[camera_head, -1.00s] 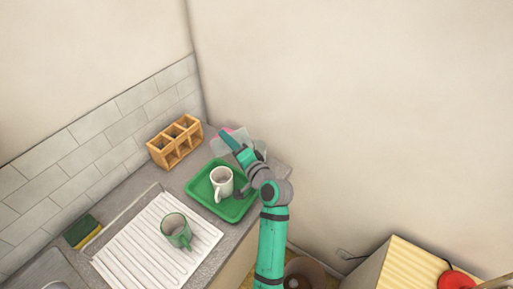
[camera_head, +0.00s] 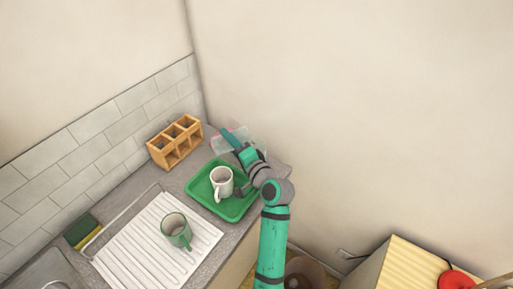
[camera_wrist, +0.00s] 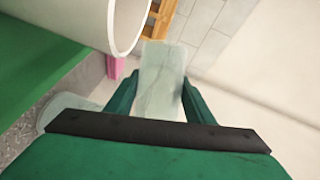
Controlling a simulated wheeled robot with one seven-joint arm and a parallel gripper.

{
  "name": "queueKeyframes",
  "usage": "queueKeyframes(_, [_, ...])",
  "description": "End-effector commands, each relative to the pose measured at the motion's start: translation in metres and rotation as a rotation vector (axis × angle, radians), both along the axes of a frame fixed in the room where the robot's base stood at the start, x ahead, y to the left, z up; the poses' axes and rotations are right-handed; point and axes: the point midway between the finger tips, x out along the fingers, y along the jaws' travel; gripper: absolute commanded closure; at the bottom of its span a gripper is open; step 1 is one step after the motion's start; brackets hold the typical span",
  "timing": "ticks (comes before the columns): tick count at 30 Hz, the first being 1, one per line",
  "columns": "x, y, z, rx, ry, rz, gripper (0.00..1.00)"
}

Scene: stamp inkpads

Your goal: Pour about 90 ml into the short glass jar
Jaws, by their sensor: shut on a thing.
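My gripper (camera_wrist: 160,95) is shut on a pale see-through vessel (camera_wrist: 160,75), which sits between its two green fingers in the wrist view. In the head view my gripper (camera_head: 241,150) is at the back right of the counter, beyond the green tray, with a see-through shape (camera_head: 232,137) beside it. Another clear glassy thing (camera_wrist: 72,106) stands low at the left in the wrist view, partly hidden by my gripper. I cannot tell whether it is the short glass jar. The liquid level does not show.
A white mug (camera_head: 222,180) stands on the green tray (camera_head: 235,213), close to my gripper. A green glass mug (camera_head: 174,228) stands on the white drainer (camera_head: 137,254). A wooden rack (camera_head: 175,145) is by the tiled wall. A pink thing (camera_wrist: 115,67) shows beyond the white mug.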

Motion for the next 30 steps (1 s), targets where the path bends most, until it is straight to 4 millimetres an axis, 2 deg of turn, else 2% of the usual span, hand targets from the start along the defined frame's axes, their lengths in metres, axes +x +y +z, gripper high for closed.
queueKeyframes(30, [-0.0004, -0.0029, 0.0063, 0.074, 0.014, 0.001, 0.88])
